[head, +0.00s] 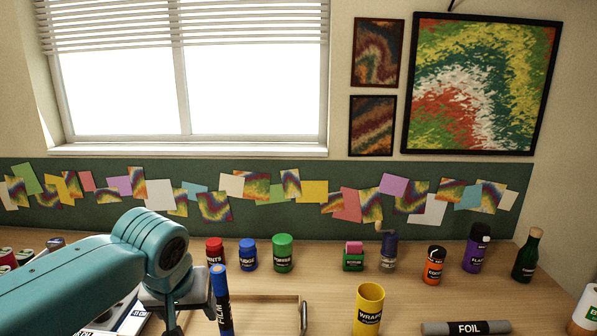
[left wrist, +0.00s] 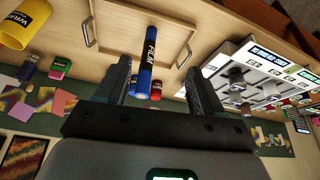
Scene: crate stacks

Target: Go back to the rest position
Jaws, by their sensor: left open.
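My left gripper (head: 190,300) is at the lower left of the head view, above the wooden counter, on my teal arm. In the left wrist view its two fingers (left wrist: 159,68) are spread apart. A blue and black tube labelled FILM (head: 221,303) stands close to the right of the gripper in the head view. In the left wrist view the FILM tube (left wrist: 150,55) appears in the gap between the fingers, with space on both sides. My right gripper is not in view.
A wooden tray (head: 270,297) with metal handles lies by the FILM tube. Red, blue and green jars (head: 283,253) stand behind it. A yellow WRAP tube (head: 368,310) and a grey FOIL roll (head: 467,328) are to the right. A white rack (left wrist: 265,70) shows in the left wrist view.

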